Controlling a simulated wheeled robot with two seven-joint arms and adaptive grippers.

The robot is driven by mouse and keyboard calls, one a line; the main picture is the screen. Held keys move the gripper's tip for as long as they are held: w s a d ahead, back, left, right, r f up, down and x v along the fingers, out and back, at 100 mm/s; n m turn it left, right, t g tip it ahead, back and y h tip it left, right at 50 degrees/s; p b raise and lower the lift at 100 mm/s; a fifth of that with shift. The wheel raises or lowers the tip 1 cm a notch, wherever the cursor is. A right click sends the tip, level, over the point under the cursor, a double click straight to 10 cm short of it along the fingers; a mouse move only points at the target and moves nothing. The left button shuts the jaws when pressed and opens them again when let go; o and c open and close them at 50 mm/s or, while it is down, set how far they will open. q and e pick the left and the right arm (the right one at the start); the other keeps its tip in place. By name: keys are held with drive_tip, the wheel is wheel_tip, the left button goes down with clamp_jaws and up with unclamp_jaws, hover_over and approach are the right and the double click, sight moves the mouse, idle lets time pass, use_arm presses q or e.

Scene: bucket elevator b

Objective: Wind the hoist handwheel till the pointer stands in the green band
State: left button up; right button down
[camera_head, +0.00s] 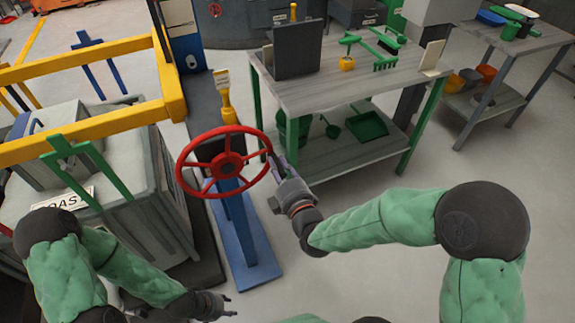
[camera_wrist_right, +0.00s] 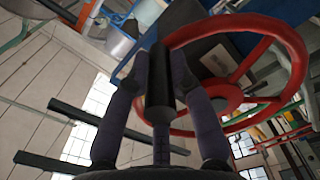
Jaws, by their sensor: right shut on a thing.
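The red handwheel (camera_head: 229,166) stands on a blue post (camera_head: 238,225) left of the picture's middle in the head view. My right gripper (camera_head: 274,164) is at the wheel's right rim. In the right wrist view, its fingers (camera_wrist_right: 160,92) are closed around a black handle (camera_wrist_right: 159,75) in front of the red wheel (camera_wrist_right: 228,97). My left gripper (camera_head: 232,306) is low at the bottom edge, away from the wheel, with its fingertips apart and nothing seen between them. I cannot make out the pointer or the green band in either view.
A yellow guard rail (camera_head: 92,132) and a grey bin (camera_head: 115,205) stand left of the wheel. A yellow lever (camera_head: 228,108) stands behind it. A workbench (camera_head: 330,95) with green tools is behind right, and another table (camera_head: 530,50) is further right. Open floor lies in front of the bench.

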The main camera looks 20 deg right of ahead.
use_arm(q)
drive_tip(key=shift+d+r, duration=0.15)
drive_tip(key=shift+d, duration=0.25)
use_arm(e)
drive_tip(key=shift+w+r+n, duration=0.15)
drive_tip(key=shift+r+n, duration=0.15)
drive_tip(key=shift+r, duration=0.45)
drive_tip(key=c, duration=1.1)
unclamp_jaws()
drive_tip(key=shift+a+f, duration=0.15)
drive_tip(key=shift+f, duration=0.05)
drive_tip(key=shift+f, duration=0.1)
drive_tip(key=shift+s, duration=0.25)
drive_tip(key=s, duration=0.7)
drive_tip(key=s+d, duration=0.1)
drive_tip(key=s, duration=0.3)
drive_tip(key=shift+s, duration=0.3)
